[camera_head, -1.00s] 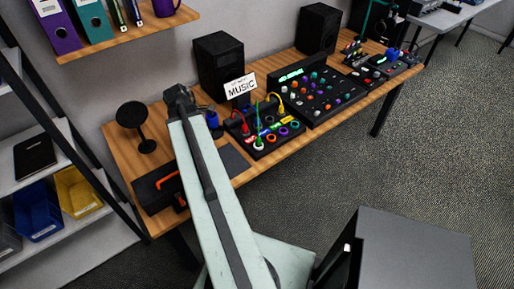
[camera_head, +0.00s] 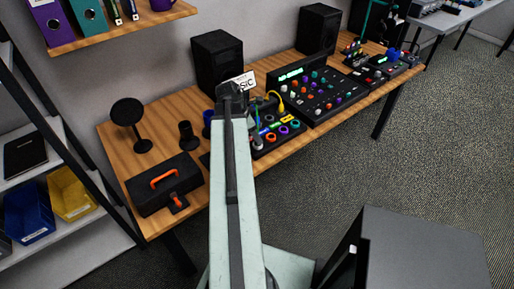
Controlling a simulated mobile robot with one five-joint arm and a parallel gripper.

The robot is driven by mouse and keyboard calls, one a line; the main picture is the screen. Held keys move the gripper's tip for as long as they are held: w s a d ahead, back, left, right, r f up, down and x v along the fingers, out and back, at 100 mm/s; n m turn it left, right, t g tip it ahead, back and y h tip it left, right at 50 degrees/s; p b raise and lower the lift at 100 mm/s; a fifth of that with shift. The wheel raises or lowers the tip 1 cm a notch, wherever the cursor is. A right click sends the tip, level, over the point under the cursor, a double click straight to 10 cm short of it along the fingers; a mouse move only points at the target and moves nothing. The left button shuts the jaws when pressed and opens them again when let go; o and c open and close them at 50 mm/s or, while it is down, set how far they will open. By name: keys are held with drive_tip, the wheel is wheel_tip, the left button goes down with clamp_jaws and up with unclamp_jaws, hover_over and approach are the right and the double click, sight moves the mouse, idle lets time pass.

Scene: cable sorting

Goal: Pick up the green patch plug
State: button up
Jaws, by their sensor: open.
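The patch panel (camera_head: 289,139), a dark box with coloured ring sockets, sits on the wooden desk. The green patch plug (camera_head: 258,142) shows at its left side, just right of my arm, with part of its thin cable rising above it. A yellow cable (camera_head: 280,104) stands behind it. The red cable is hidden behind my arm. My gripper (camera_head: 232,91) is open above the back left of the panel, in front of the white MUSIC sign (camera_head: 246,79). It is apart from the green plug, and its fingers are small and dark here.
A mixer (camera_head: 315,94) stands right of the panel, and a black speaker (camera_head: 218,60) behind. Left on the desk (camera_head: 128,163) are a toolbox (camera_head: 150,192) with an orange handle, a dark cylinder (camera_head: 187,135) and a round black stand (camera_head: 127,112).

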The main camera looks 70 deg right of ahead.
drive_tip(key=b+x, duration=0.1)
drive_tip(key=x, duration=0.2)
drive_tip(key=shift+b, duration=0.35)
drive_tip(key=shift+r, duration=0.15)
clamp_jaws()
drive_tip(key=shift+r+p, duration=0.1)
drive_tip(key=shift+p, duration=0.2)
